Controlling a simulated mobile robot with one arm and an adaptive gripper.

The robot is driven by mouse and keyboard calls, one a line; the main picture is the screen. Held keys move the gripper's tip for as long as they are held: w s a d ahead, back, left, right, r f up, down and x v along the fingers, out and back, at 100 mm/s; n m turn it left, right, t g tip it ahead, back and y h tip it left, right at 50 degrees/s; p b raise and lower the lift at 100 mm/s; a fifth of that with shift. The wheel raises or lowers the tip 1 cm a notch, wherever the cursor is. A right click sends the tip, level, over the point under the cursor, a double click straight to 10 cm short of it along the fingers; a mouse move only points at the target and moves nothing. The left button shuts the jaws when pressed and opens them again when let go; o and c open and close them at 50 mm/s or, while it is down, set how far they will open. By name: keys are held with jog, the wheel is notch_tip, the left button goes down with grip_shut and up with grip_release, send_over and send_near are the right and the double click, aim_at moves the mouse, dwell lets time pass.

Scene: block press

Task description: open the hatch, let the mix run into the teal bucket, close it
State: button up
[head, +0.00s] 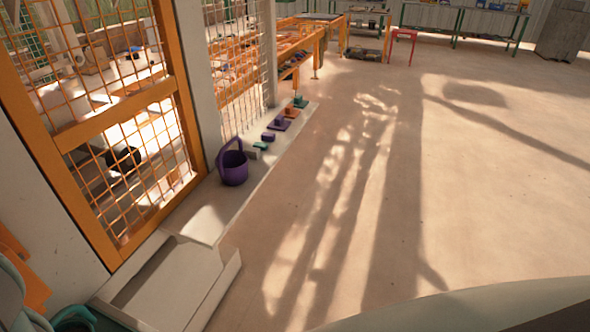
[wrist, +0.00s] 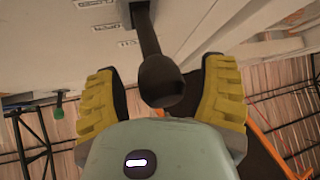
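In the wrist view my gripper (wrist: 163,92) has its two yellow ribbed fingers spread apart. A dark lever with a rounded knob (wrist: 160,80) reaches between them, with gaps on both sides; I see no finger touching it. The lever runs up towards a pale panel (wrist: 80,45) with small dark markings; I cannot make out the hatch itself. In the head view a dark teal curved part (head: 74,318), perhaps the teal bucket, shows at the lower left edge, mostly cut off. No mix is visible. My gripper is not clearly seen in the head view.
A purple bucket (head: 233,168) stands on the pale ledge along the wall, with several small coloured pieces beyond it. A pale shallow tray (head: 222,283) lies at the lower left, beside an orange mesh frame (head: 183,110). The floor (head: 400,190) to the right is open.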

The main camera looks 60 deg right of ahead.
jog(key=v, duration=1.2)
dwell(0.6)
